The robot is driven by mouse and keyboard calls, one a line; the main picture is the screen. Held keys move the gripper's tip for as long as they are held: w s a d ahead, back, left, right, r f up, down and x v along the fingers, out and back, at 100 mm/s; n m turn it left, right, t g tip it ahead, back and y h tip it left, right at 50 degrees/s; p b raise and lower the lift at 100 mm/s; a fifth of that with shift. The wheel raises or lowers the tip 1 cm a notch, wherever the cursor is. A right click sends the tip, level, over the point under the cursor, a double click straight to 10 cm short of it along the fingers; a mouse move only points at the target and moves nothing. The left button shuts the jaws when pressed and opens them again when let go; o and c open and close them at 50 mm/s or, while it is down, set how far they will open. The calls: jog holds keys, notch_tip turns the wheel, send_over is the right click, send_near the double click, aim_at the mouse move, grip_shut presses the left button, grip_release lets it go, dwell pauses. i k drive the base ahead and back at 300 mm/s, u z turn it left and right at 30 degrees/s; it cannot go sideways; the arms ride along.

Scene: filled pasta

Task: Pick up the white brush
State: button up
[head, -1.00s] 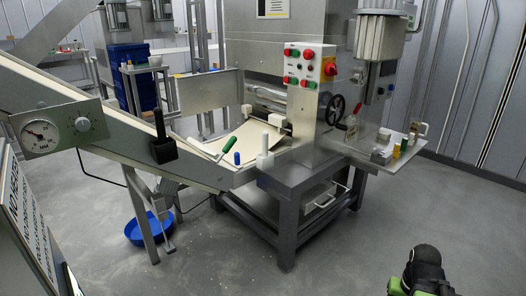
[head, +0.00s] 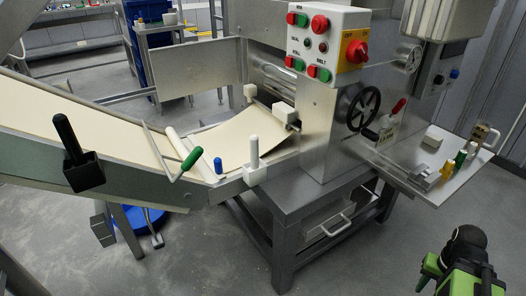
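What looks like the white brush (head: 254,152) stands upright at the near edge of the machine's dough bed, its handle up and its lower part a white block or holder. I cannot make out bristles. My gripper (head: 455,265), black and green, is at the lower right corner of the head view, well to the right of the brush and apart from it. Its fingers are not clear, and I see nothing held in it.
A black-handled tool (head: 66,138) stands in a black holder on the conveyor's side. A green-handled tool (head: 188,162) and a small blue object (head: 218,165) are left of the white brush. A side shelf (head: 440,187) with small items stands right. Grey floor is clear in front.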

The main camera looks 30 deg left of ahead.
aim_at(254, 140)
jog(key=z, duration=0.05)
jog(key=k, duration=0.15)
jog(key=u, duration=2.9)
jog(key=k, duration=0.5)
jog(key=z, duration=0.25)
jog(key=i, duration=1.5)
jog(key=u, duration=0.25)
